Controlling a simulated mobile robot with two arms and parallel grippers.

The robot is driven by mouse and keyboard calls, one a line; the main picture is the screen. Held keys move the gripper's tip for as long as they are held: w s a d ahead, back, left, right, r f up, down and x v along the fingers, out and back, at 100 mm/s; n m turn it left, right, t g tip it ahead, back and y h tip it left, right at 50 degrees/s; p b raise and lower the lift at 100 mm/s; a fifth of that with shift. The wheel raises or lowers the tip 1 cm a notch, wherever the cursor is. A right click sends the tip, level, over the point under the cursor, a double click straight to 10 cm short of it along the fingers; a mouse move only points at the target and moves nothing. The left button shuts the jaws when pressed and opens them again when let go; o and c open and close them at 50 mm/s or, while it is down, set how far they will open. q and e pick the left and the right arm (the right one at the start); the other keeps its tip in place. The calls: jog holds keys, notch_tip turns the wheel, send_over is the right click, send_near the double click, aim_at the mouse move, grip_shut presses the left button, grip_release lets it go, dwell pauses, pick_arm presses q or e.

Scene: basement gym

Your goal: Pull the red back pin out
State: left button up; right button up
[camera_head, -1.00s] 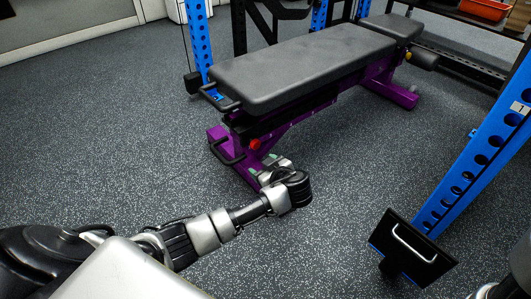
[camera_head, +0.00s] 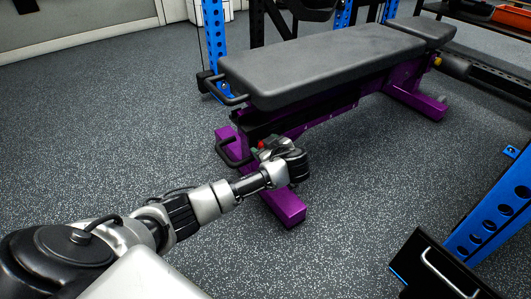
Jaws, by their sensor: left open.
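A weight bench with a black pad (camera_head: 320,62) and purple frame (camera_head: 282,205) stands ahead of me. A small red pin knob (camera_head: 261,144) shows low on the near end of the bench frame, partly hidden behind my left gripper. My left gripper (camera_head: 262,152) reaches in from the left, with its fingers close to the red knob. It is open; whether it touches the knob cannot be told. My right gripper does not show.
A blue rack upright (camera_head: 492,215) with a black plate and handle (camera_head: 440,268) stands at the right. Another blue upright (camera_head: 214,40) rises behind the bench's left end. An orange-red tray (camera_head: 511,16) sits at the back right. The floor (camera_head: 110,130) at left is clear.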

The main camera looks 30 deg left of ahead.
pick_arm(q)
jog(key=shift+w+a, duration=0.1)
jog(key=shift+a, duration=0.1)
grip_shut()
jog(key=shift+s+d+f+p, duration=0.1)
jog(key=shift+s+d+p, duration=0.15)
jog(key=shift+d+p, duration=0.3)
jog(key=shift+s+d+f+p, duration=0.1)
jog(key=shift+s+d+p, duration=0.15)
jog(key=shift+d, duration=0.35)
grip_release()
jog(key=shift+r, duration=0.1)
jog(key=shift+r, duration=0.1)
